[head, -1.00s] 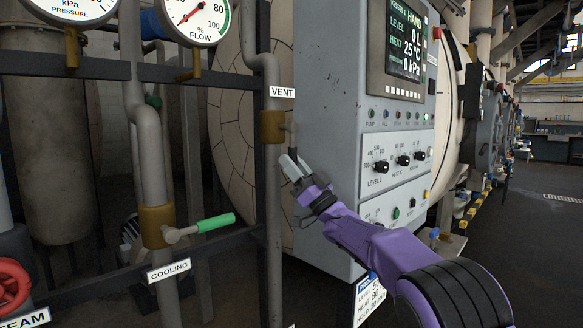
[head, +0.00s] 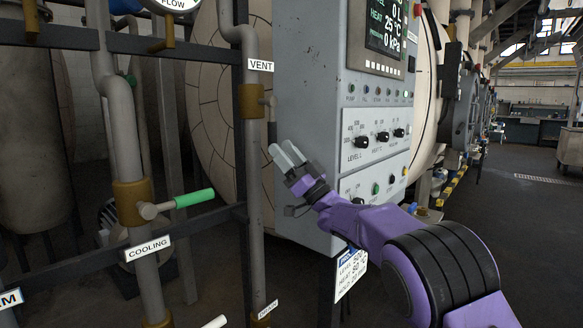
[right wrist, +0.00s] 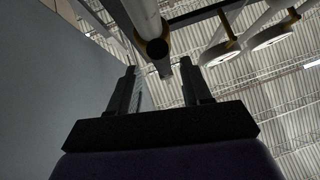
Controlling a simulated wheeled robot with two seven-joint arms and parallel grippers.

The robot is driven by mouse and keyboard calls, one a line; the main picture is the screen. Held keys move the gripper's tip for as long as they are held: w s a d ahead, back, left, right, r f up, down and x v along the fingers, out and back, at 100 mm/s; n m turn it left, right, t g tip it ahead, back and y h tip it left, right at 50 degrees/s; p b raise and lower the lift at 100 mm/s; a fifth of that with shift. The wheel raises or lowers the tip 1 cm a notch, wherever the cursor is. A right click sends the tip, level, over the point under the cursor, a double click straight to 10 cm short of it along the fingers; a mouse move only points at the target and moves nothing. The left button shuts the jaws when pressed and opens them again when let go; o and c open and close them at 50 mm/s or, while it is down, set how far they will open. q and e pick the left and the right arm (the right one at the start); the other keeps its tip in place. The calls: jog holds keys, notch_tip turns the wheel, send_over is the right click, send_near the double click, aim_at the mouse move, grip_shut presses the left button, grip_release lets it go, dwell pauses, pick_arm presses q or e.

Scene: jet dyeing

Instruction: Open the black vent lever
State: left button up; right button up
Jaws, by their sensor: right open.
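The black vent lever (head: 272,126) hangs straight down from a short stem on the brass vent valve (head: 251,101), under the VENT label. My right gripper (head: 283,152) is open and empty. In the head view its pale fingertips are just below and right of the lever's lower end, with no grip on it. In the right wrist view my two dark fingers (right wrist: 158,82) stand apart, pointing up towards the pipe and its brass valve (right wrist: 151,47). The lever is hard to make out there. My left gripper is not in view.
The grey control cabinet (head: 310,105) stands close right of the lever. A green-handled cooling lever (head: 194,198) sticks out on the lower left pipe. Dark frame bars (head: 200,222) cross behind the pipes. Open floor (head: 510,245) lies to the right.

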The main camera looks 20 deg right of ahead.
jog(key=b+v, duration=0.1)
jog(key=v, duration=0.4)
jog(key=shift+s+d+f, duration=0.2)
jog(key=shift+s, duration=0.05)
